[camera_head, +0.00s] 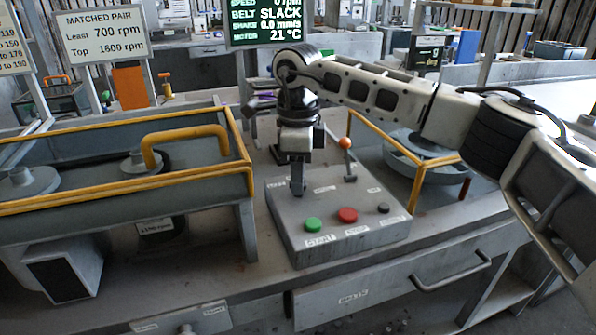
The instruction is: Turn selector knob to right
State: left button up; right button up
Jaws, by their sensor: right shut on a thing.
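A grey control box (340,255) stands on the bench in the middle of the head view. Its top carries a green button (313,224), a red button (347,215), a small black knob (383,208) and a lever with an orange ball (345,143). My right gripper (298,190) points straight down at the box's back left corner, with its fingers at the top surface. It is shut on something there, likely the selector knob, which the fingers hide. The knob's pointing direction cannot be seen. My left gripper is not in view.
A yellow-railed guard frame (190,175) stands left of the box, and a yellow rail (405,150) with a round grey housing (420,148) stands right. A drawer with a handle (450,272) is below. A screen (265,22) reading "BELT SLACK" hangs behind.

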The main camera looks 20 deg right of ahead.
jog(key=shift+r+m, duration=0.1)
jog(key=shift+m, duration=0.4)
dwell(0.3)
jog(key=o, duration=1)
jog(key=shift+r, duration=0.1)
notch_tip(320, 180, up, 16)
jog(key=shift+f, duration=0.1)
jog(key=shift+f, duration=0.1)
